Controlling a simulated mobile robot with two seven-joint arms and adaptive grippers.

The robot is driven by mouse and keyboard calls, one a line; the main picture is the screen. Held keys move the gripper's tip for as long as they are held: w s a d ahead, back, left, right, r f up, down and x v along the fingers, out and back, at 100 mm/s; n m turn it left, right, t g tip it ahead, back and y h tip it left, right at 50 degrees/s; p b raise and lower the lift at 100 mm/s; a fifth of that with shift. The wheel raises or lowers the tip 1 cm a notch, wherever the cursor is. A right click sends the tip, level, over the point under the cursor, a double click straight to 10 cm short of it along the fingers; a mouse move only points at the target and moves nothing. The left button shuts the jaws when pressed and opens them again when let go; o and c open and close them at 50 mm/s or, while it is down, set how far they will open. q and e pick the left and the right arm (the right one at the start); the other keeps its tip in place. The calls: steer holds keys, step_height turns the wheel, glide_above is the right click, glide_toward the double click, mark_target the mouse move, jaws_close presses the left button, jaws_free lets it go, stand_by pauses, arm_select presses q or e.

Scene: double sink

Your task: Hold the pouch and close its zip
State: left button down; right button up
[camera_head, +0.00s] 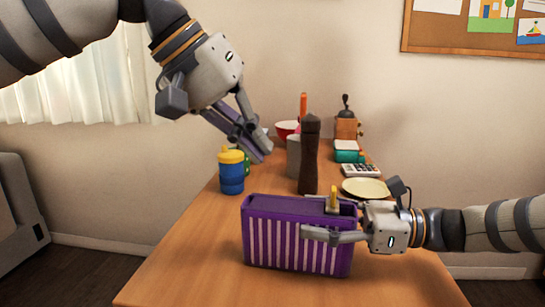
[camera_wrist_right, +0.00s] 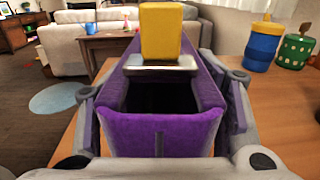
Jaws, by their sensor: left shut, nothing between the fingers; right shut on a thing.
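The purple pouch with white stripes (camera_head: 290,240) stands upright on the wooden table. A yellow zip pull (camera_head: 333,196) stands up at its right end. In the right wrist view, the yellow pull (camera_wrist_right: 161,32) sits on a metal slider (camera_wrist_right: 160,65), and a dark opening shows between the pouch's purple walls (camera_wrist_right: 160,130). My right gripper (camera_head: 308,215) is shut on the pouch's right end, one finger along each side. My left gripper (camera_head: 262,150) is shut and empty, raised above and behind the pouch, apart from it.
A blue cup with a yellow lid (camera_head: 231,175) stands behind the pouch at the left. A tall brown mill (camera_head: 309,160) stands behind it. A plate (camera_head: 366,188), a calculator (camera_head: 361,170) and a grinder (camera_head: 347,125) are further back right. The table's front left is clear.

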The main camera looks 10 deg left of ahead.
stand_by(0.3)
steer(key=o, duration=1.4)
